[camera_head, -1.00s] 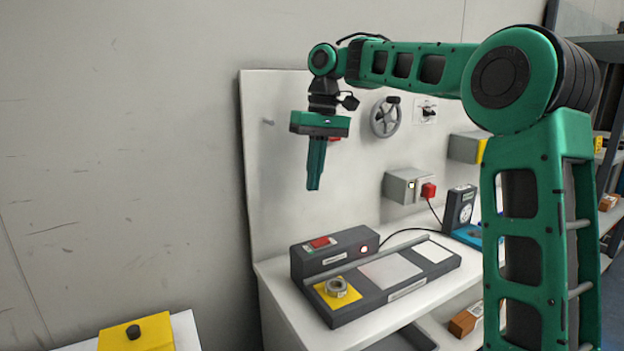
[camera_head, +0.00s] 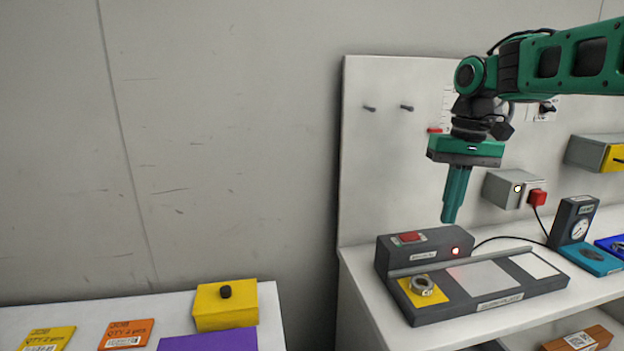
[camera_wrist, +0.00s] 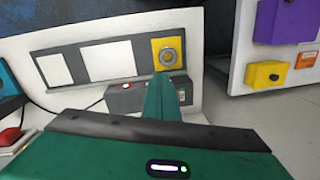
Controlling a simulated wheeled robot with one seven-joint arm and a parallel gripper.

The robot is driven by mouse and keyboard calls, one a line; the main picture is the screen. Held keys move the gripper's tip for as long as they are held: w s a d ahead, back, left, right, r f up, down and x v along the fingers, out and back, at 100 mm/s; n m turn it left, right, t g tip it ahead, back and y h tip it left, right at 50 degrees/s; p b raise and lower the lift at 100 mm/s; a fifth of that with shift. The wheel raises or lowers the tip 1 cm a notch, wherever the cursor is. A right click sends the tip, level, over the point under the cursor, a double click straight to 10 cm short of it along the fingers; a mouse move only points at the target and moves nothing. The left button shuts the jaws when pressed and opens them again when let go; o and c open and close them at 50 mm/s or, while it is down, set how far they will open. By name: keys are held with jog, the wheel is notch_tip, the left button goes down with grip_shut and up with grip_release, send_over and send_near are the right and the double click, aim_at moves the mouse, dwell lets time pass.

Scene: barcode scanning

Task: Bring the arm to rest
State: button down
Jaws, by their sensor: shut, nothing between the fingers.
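My gripper (camera_head: 449,221) points down in the head view, with its green fingers together and nothing between them. It hangs in the air above the back of a dark grey scanning station (camera_head: 548,284) on the white bench. My green arm reaches in from the upper right. In the wrist view my shut fingers (camera_wrist: 162,78) appear in front of the station. A metal nut (camera_head: 422,286) rests on the station's yellow pad at its left end, apart from my gripper; it also shows in the wrist view (camera_wrist: 168,57).
A red-lit box (camera_head: 428,247) forms the station's back. A pegboard panel (camera_head: 385,150) stands behind, with a grey box and red plug (camera_head: 537,198). A gauge (camera_head: 577,222) stands right. A separate table at lower left holds a yellow box (camera_head: 226,306) and coloured cards (camera_head: 125,334).

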jog(key=s+d+f+m, duration=0.2)
jog(key=s+d+f, duration=0.2)
jog(key=s, duration=0.5)
jog(key=s+d+f+m, duration=0.1)
jog(key=s+d+f, duration=0.3)
jog(key=s, duration=0.5)
jog(key=s+d+f+m, duration=0.2)
jog(key=s+d+f, duration=0.2)
jog(key=s+f, duration=0.3)
jog(key=s, duration=0.3)
jog(key=shift+d+f+m+h, duration=0.2)
jog(key=shift+f+m+h, duration=0.1)
jog(key=shift+f, duration=0.05)
jog(key=shift+w+f, duration=0.2)
jog(key=shift+w, duration=0.35)
